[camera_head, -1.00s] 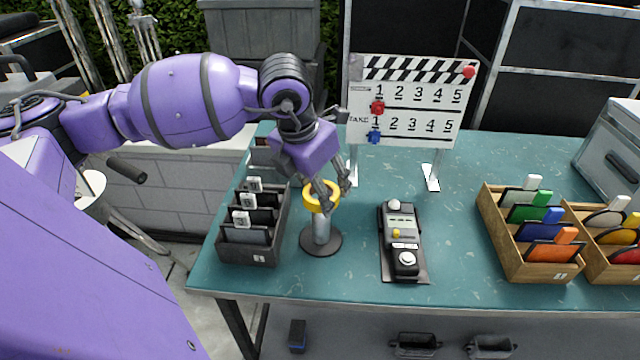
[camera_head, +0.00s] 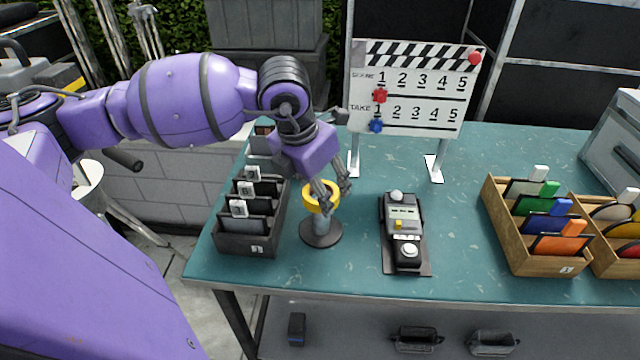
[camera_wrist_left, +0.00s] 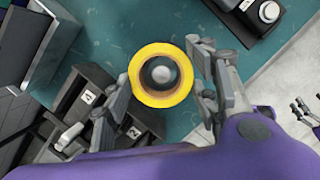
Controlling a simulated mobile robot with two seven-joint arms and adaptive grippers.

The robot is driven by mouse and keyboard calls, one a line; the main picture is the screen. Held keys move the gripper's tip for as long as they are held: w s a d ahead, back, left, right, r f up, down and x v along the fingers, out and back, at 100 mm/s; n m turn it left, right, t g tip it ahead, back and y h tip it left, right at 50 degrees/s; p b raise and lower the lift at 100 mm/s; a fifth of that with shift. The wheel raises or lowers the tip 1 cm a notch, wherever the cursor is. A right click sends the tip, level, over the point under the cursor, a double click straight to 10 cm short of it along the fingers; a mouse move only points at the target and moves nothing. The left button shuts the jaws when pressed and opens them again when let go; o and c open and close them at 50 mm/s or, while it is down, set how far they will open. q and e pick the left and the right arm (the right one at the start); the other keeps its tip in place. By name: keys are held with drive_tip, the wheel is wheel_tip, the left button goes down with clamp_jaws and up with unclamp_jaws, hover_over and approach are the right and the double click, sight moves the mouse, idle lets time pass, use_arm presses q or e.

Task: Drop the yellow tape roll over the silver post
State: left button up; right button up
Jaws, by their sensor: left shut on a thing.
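The yellow tape roll (camera_head: 321,206) is held flat in my left gripper (camera_head: 329,197), directly over the silver post (camera_head: 322,228) on its round dark base (camera_head: 321,238). The lower post shows beneath the roll; its top is hidden in the head view. In the left wrist view, the roll (camera_wrist_left: 141,88) sits between the fingers of my left gripper (camera_wrist_left: 162,85). The post's rounded top (camera_wrist_left: 161,74) shows inside its hole, roughly centred. I cannot tell how far the post reaches into it. A small gripper-like part, possibly my right gripper (camera_wrist_left: 304,108), shows at the right edge, too small to read.
A dark divided crate (camera_head: 248,246) stands close left of the post. A control box (camera_head: 403,235) is to its right, and a clapperboard (camera_head: 415,90) stands behind. Wooden boxes (camera_head: 540,272) with coloured cards are at the right. The teal tabletop (camera_head: 455,230) is clear between.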

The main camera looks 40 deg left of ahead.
sight(319, 216)
use_arm(q)
drive_tip(key=shift+f+b, duration=0.45)
drive_tip(key=shift+f, duration=0.4)
drive_tip(key=shift+f+b, duration=0.5)
drive_tip(key=shift+f, duration=0.35)
drive_tip(key=shift+f+b, duration=0.75)
drive_tip(key=shift+f, duration=0.4)
drive_tip(key=shift+f+b, duration=1.05)
drive_tip(key=shift+f, duration=0.45)
drive_tip(key=o, duration=1.2)
drive_tip(key=shift+r, duration=0.1)
drive_tip(key=v, duration=1.2)
